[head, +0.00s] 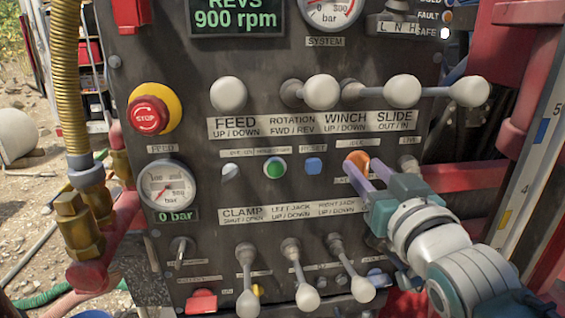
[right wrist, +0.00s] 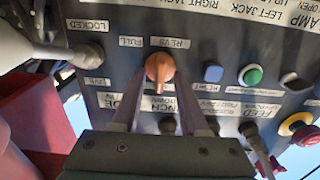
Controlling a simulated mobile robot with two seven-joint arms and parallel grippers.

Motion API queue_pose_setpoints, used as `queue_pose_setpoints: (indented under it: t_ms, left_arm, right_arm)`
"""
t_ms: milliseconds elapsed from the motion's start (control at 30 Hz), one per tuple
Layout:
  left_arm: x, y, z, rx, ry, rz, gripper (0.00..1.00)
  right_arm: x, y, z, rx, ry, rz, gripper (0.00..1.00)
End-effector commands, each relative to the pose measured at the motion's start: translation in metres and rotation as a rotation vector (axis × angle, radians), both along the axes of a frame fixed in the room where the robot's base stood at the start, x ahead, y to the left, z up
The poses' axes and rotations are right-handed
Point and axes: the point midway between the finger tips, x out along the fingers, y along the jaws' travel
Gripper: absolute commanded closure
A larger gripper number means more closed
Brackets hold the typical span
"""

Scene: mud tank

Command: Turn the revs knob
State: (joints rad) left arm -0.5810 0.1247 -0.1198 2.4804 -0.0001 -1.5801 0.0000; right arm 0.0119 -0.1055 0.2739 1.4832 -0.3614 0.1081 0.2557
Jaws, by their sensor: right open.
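The orange revs knob (head: 358,160) sits on the dark control panel, right of the blue button, with an IDLE label above it. In the right wrist view the knob (right wrist: 160,67) shows upside down beside REVS and FULL labels, its ridge pointing down in that picture. My right gripper (head: 356,172) is open at the knob, its two pale purple fingers (right wrist: 159,88) to either side of it in the wrist view. I cannot tell whether they touch it. The revs display (head: 237,16) reads 900 rpm. My left gripper is not in view.
A row of white-balled levers (head: 320,91) stands out above the knob, and smaller levers (head: 307,297) stand below it. A green button (head: 275,168) and a blue button (head: 313,165) are to the left. A red stop button (head: 149,115) is farther left. Red framework (head: 518,95) rises at right.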

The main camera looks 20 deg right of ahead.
Motion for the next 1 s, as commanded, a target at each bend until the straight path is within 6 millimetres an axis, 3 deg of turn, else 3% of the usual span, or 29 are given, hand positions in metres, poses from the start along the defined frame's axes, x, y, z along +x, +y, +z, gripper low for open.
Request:
queue_pose_setpoints:
  t_ms: [233,600,1000]
  left_arm:
    - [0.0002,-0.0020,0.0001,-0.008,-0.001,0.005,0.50]
    - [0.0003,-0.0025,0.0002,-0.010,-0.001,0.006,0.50]
    - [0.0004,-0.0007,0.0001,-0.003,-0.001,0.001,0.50]
  right_arm:
    - [0.0004,-0.0002,-0.0003,-0.001,0.000,0.000,0.57]
    - [0.0002,0.0000,-0.0003,-0.001,0.001,0.000,0.99]
    - [0.0001,0.0001,-0.0002,-0.001,0.000,0.000,1.00]
